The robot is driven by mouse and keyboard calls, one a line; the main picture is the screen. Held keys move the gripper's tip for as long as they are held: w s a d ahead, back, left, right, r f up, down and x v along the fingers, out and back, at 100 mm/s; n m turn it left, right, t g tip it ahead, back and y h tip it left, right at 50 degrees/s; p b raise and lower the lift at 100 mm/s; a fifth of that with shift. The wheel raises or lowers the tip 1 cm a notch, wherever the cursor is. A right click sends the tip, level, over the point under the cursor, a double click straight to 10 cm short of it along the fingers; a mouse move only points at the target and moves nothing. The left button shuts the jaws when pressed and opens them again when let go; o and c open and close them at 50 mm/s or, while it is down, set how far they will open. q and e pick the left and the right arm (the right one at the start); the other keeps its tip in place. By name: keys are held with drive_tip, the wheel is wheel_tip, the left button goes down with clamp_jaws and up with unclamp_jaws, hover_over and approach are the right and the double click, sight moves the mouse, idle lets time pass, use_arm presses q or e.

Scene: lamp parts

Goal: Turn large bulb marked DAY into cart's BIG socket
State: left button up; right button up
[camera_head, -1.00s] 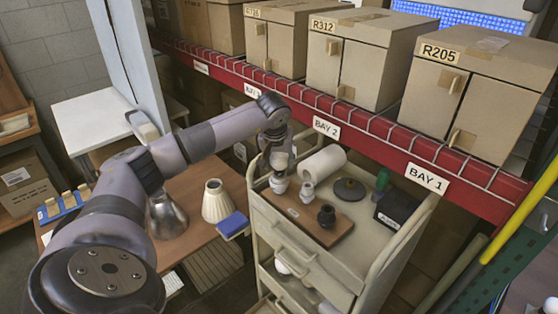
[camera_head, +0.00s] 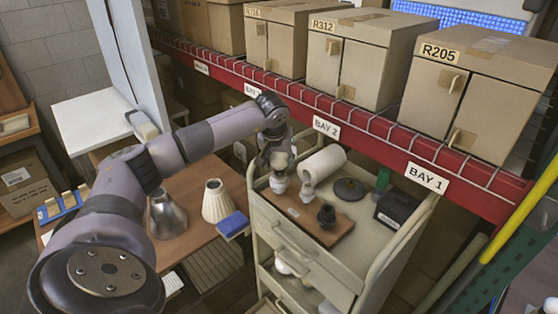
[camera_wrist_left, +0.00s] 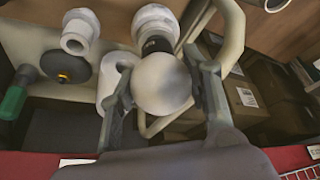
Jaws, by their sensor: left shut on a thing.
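My left gripper (camera_head: 276,163) is shut on the large bulb, above the left end of the wooden board on the cart (camera_head: 340,262). In the left wrist view the bulb (camera_wrist_left: 162,84) is a pale round globe between the two fingers (camera_wrist_left: 165,90). Its dark collar (camera_wrist_left: 157,44) points at a white socket (camera_wrist_left: 156,20) and meets or enters its mouth; how deep it sits I cannot tell. The socket (camera_head: 279,184) also shows under the gripper in the head view. No DAY or BIG marking is legible. My right gripper is not in view.
On the board (camera_head: 303,222) stand a smaller white socket (camera_head: 307,187) and a black one (camera_head: 326,216). The red shelf beam (camera_head: 360,134) runs behind.

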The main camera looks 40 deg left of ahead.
use_arm(q)
drive_tip(key=m, duration=0.1)
drive_tip(key=m+h, duration=0.1)
drive_tip(key=m, duration=0.1)
drive_tip(key=shift+s+a+f+m+b, duration=0.1)
drive_tip(key=shift+s+f+m+b, duration=0.1)
drive_tip(key=shift+m+b, duration=0.1)
drive_tip(key=m+h, duration=0.1)
drive_tip(key=m, duration=0.2)
drive_tip(key=shift+h, duration=0.3)
drive_tip(key=o, duration=0.8)
drive_tip(key=shift+w, duration=0.15)
drive_tip(key=shift+o, duration=0.2)
